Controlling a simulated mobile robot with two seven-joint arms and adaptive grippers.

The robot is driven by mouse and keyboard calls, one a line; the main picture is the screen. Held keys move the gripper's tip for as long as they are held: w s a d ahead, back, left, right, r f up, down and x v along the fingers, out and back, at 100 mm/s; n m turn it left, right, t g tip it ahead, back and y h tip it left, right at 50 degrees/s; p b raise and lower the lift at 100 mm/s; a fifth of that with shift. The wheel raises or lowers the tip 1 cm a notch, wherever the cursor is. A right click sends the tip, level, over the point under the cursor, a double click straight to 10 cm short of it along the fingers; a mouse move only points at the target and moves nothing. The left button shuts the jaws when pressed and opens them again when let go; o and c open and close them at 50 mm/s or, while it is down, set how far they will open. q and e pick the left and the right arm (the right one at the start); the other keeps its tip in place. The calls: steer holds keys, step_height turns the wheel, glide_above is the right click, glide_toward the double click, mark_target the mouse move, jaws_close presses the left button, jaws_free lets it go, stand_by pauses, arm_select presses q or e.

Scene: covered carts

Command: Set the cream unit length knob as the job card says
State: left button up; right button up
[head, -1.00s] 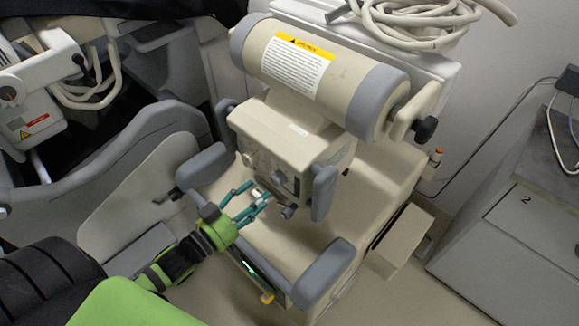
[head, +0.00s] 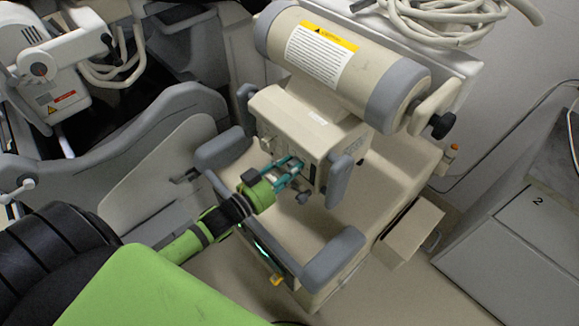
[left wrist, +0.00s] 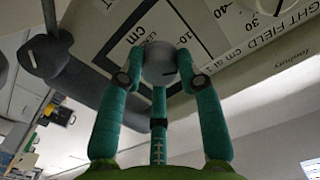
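The cream unit (head: 305,115) stands in the middle of the head view, with its control box under a large cylinder. In the left wrist view, a round grey-white knob (left wrist: 160,62) sits on a panel with scale marks, "cm" and a partly hidden label beginning "LE". My left gripper (head: 290,170) is at the box's front face. In the left wrist view its teal fingertips (left wrist: 160,70) lie on both sides of the knob and appear to touch it, with a third finger below. The knob's pointer and exact setting are not readable. My right gripper is not in view. No job card is legible.
Another dial (left wrist: 268,5) with numbers is beside the knob. Grey padded handles (head: 340,180) flank the box, and a grey bumper (head: 333,262) is below it. A warning label (head: 320,55) is on the cylinder. A grey cabinet (head: 510,240) stands right, a white machine (head: 50,70) left.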

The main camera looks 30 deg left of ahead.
arm_select(q)
steer(key=shift+r, duration=0.1)
steer(key=shift+c, duration=1.1)
steer(key=shift+r, duration=0.1)
steer(key=shift+w+r+m, duration=0.1)
steer(key=shift+m, duration=2.8)
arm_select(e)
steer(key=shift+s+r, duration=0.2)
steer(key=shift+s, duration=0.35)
arm_select(q)
steer(key=o, duration=1.1)
steer(key=shift+d, duration=0.1)
